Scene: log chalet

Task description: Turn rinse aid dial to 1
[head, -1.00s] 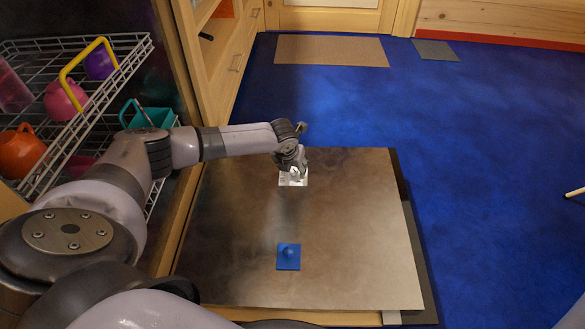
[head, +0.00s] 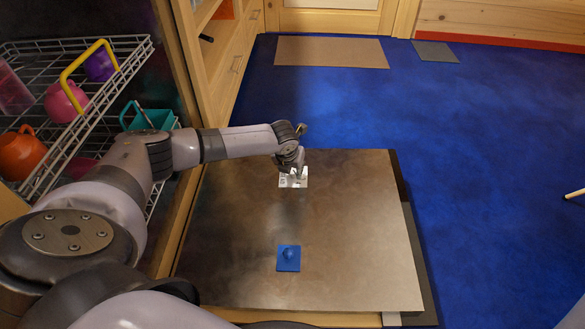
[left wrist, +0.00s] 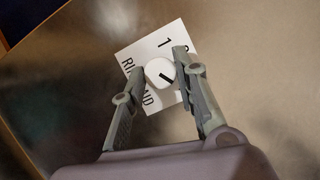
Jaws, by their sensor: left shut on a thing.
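The rinse aid dial is a round white knob (left wrist: 157,69) with a black pointer line, on a white label plate (left wrist: 152,38). In the left wrist view the plate shows a 1 above the knob and partly covered RINSE AID lettering. The pointer slants to the lower right in that view, away from the 1. My left gripper (left wrist: 161,70) has one finger on each side of the knob and is shut on it. In the head view the left gripper (head: 293,174) is over the plate, and the knob is too small to make out. My right gripper is out of view.
The plate is on a brown metallic open door panel (head: 350,230). A blue square piece with a round knob (head: 288,257) is nearer to me. A wire rack (head: 85,55) with coloured cups stands at left.

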